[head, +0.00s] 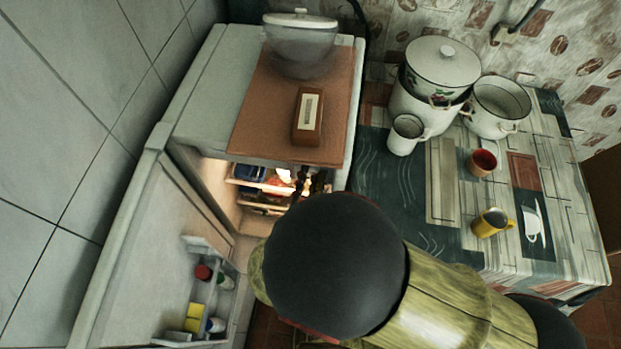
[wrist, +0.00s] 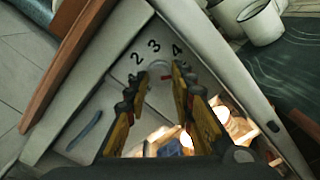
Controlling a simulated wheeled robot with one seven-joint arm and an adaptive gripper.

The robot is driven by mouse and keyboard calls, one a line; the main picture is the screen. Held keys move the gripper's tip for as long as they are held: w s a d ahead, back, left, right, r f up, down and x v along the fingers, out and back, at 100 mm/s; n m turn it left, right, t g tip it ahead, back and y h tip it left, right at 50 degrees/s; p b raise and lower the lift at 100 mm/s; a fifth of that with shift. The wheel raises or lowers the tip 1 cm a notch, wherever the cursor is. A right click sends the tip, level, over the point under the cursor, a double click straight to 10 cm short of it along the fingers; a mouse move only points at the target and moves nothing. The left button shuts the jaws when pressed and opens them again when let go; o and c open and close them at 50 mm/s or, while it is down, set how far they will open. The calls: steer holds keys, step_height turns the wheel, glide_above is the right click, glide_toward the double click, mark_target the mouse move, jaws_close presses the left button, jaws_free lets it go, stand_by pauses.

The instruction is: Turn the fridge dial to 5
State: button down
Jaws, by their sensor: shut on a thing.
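The fridge (head: 205,100) stands with its door (head: 135,260) open to the left in the head view. In the wrist view the pale round dial (wrist: 159,67) sits on the fridge's light panel (wrist: 122,48). The numbers 2, 3 and 4 show around its far side, with a small red mark near the dial's near edge; 5 cannot be seen. My gripper (wrist: 160,79) is shut on the dial, with one yellow-and-black finger on each side. In the head view my arm hides the dial and most of the gripper.
A brown board (head: 258,115) on the fridge top carries a brown box (head: 301,136) and a glass-like pot (head: 300,40). The table (head: 405,180) at right holds enamel pots, a white mug (head: 405,135), a red cup (head: 482,162) and a yellow mug (head: 490,223).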

stand_by(0.4)
steer(key=c, duration=1.6)
jaws_free()
steer(key=shift+o, duration=0.5)
